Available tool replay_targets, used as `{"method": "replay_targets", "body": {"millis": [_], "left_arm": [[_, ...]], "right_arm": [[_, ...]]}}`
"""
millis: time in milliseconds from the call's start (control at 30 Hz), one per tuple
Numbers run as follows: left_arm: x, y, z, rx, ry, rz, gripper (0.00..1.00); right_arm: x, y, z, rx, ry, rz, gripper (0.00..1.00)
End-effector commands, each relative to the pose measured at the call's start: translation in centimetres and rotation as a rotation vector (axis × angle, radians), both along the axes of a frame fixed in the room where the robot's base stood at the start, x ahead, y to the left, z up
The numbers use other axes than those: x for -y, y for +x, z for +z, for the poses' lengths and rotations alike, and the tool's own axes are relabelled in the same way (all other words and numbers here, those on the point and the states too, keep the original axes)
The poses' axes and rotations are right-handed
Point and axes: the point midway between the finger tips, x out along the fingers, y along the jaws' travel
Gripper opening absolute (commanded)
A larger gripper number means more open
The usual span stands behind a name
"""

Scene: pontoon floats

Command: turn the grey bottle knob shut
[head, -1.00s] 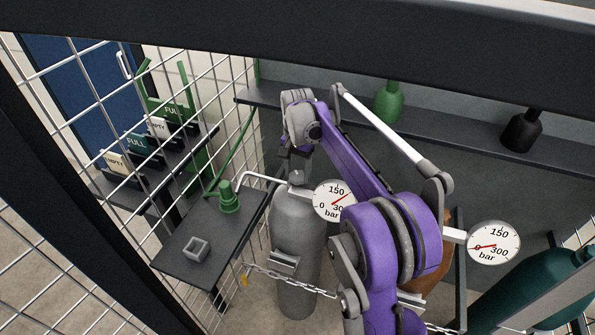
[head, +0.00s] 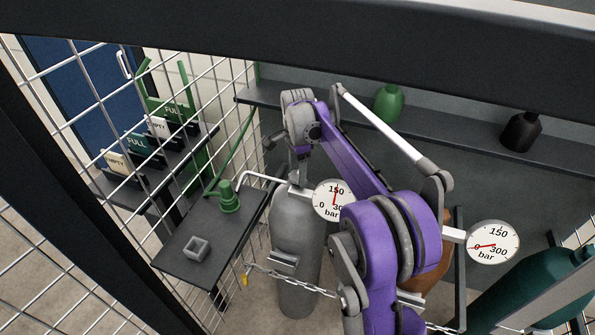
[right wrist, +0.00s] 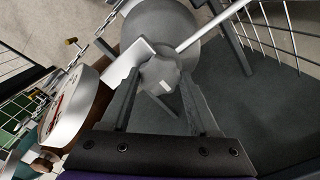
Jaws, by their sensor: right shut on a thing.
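The grey bottle (head: 294,235) stands upright behind a chain, left of my purple right arm in the head view; it also shows in the right wrist view (right wrist: 165,22). Its grey knob (right wrist: 158,74) sits between the two fingers of my right gripper (right wrist: 160,88), which is shut on it. In the head view my right gripper (head: 298,172) is above the bottle's top and mostly hides the knob. The bottle's gauge (head: 333,200) has a red needle pointing nearly up, near 150. My left gripper is not in view.
A second gauge (head: 493,242) is on the right by a brown bottle (head: 432,268) and a teal bottle (head: 530,290). A pipe runs from the grey bottle to a green fitting (head: 228,196) on a dark table (head: 185,238). Wire mesh (head: 60,130) closes the left.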

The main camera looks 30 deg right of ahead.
Motion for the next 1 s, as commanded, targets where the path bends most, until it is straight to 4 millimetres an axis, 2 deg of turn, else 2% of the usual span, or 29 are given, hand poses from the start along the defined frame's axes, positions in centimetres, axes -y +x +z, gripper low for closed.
{"method": "replay_targets", "body": {"millis": [467,500,633,667,1000], "left_arm": [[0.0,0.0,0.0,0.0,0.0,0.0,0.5],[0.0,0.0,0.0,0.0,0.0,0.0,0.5],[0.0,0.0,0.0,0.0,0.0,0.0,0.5],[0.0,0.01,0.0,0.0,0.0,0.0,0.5],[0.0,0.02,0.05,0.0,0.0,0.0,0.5]], "right_arm": [[-0.01,0.0,-0.01,0.0,0.0,-0.015,0.06],[-0.01,0.0,-0.01,0.0,0.0,-0.015,0.65],[-0.01,0.0,0.0,0.0,0.0,-0.014,0.88],[-0.01,0.0,0.0,0.0,0.0,-0.014,0.91],[0.0,0.01,0.4,0.0,0.0,-0.013,0.91]]}}
